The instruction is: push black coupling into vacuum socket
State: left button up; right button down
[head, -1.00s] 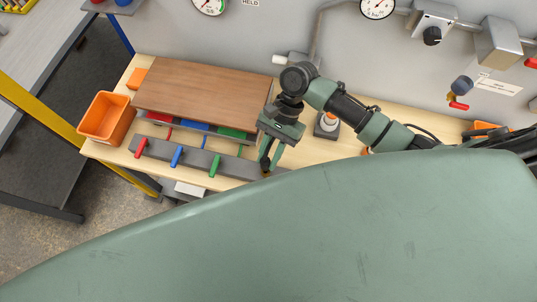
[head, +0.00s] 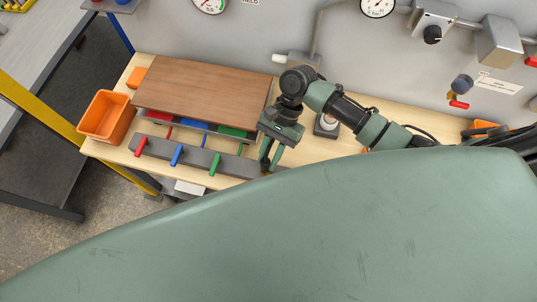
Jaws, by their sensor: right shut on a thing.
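My right gripper (head: 268,167) hangs at the right end of the dark grey bar with coloured handles (head: 196,158), over the front of the wooden bench. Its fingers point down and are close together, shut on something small. What they hold is mostly hidden by the fingers and my green body; it appears to be the black coupling, but I cannot make out its shape. I cannot clearly identify the vacuum socket; a grey wall fitting with a white stub (head: 279,59) shows behind the gripper. My left gripper is not in view.
A brown wooden board (head: 205,92) lies left of the gripper, above red, blue and green parts. An orange bin (head: 106,116) stands at the bench's left end. Gauges and valves line the wall.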

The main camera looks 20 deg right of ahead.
jog(key=shift+f, duration=0.65)
jog(key=c, duration=1.1)
grip_release()
jog(key=b+v, duration=0.2)
jog(key=v, duration=0.5)
jog(key=shift+w+d+r, duration=0.15)
jog(key=shift+d+r, duration=0.05)
jog(key=shift+r, duration=0.1)
